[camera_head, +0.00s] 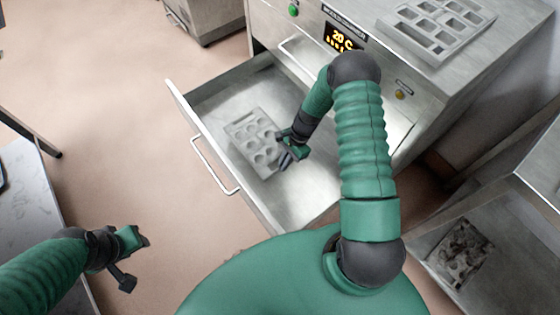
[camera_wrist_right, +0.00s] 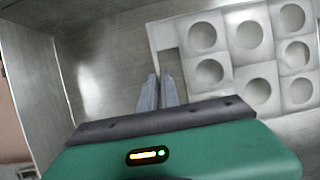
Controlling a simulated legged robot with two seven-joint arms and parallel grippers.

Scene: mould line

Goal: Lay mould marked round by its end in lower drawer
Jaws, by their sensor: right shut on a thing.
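The light grey mould with round hollows (camera_head: 252,140) is inside the pulled-out lower drawer (camera_head: 310,185), flat or nearly so; I cannot tell if it touches the floor. My right gripper (camera_head: 284,150) reaches into the drawer and is shut on the mould's near end. In the right wrist view the two fingers (camera_wrist_right: 161,92) are close together beside the edge of the mould (camera_wrist_right: 236,75), whose round hollows face up. What exactly lies between the fingertips is hard to see. My left gripper (camera_head: 134,262) is open and empty, outside the drawer at the lower left.
A mould with squarish hollows (camera_head: 436,27) lies on top. A table (camera_head: 35,200) stands at left; a dark patterned block (camera_head: 460,253) lies at lower right.

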